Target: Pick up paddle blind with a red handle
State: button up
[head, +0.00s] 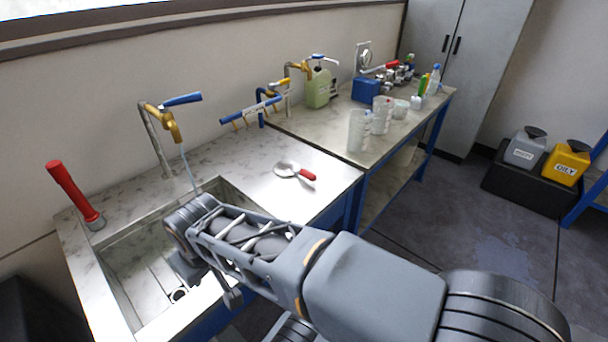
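The paddle blind (288,169) lies flat on the counter to the right of the sink. It has a round, pale metal disc and a short red handle (307,175) pointing right and slightly toward the front. My gripper (215,290) is partly seen at the far end of my arm, over the sink and to the left of the paddle blind, well apart from it. My own wrist hides most of its fingers, so its opening does not show.
The sink (135,262) has a faucet (162,130) behind it and a red upright handle (75,195) at left. A second bench at right holds clear beakers (358,131), a green jug (318,88) and a blue box (366,89). The counter around the paddle blind is clear.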

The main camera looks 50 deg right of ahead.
aim_at(286, 168)
jog(key=k, duration=0.3)
jog(key=u, duration=3.3)
jog(key=k, duration=1.5)
jog(key=z, duration=1.7)
